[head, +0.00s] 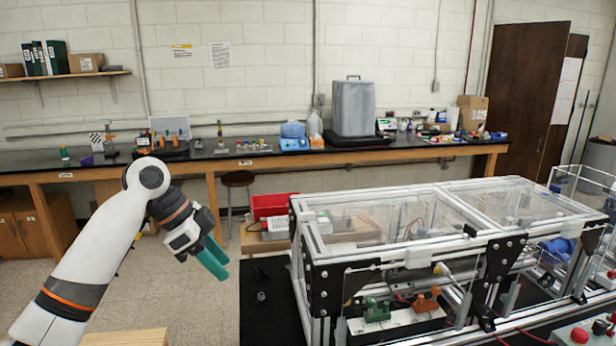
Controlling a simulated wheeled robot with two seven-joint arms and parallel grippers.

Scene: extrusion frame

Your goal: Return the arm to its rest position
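My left arm comes in from the lower left, bent at a white joint. My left gripper (219,266) has teal fingers that point down and to the right. The fingers look close together, but from this angle I cannot tell whether a gap lies between them. No object shows at the fingertips. The gripper is in the air left of the extrusion frame (395,264), apart from it in the picture. My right arm and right gripper are not in view.
The aluminium extrusion frame with clear panels fills the right. A red bin (271,205) stands behind its left end. A wooden surface (125,338) shows at the bottom left. A long black bench (250,160) runs along the wall. A stool (238,180) stands before it. Floor behind the gripper is clear.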

